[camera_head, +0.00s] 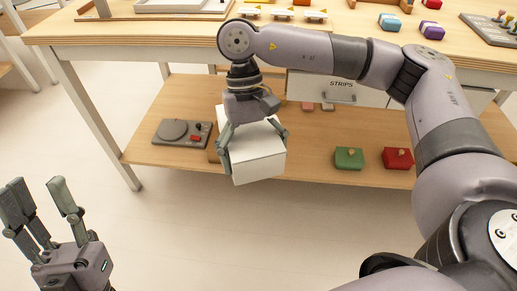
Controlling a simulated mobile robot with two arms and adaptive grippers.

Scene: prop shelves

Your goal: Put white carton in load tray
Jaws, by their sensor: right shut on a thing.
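The white carton (257,165) is a plain box in the middle of the head view. My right gripper (252,145) is shut on it from above, one finger on each side. The carton hangs in front of the lower shelf, near its front edge. My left gripper (45,205) is at the lower left, empty, with its fingers spread apart and pointing up. I cannot tell for sure which thing is the load tray; a flat grey-white tray with a wooden frame (120,14) shows partly at the top left of the table.
The lower shelf (230,180) holds a grey device with a round plate (180,132), a green box (349,158) and a red box (397,158). The floor in front is clear.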

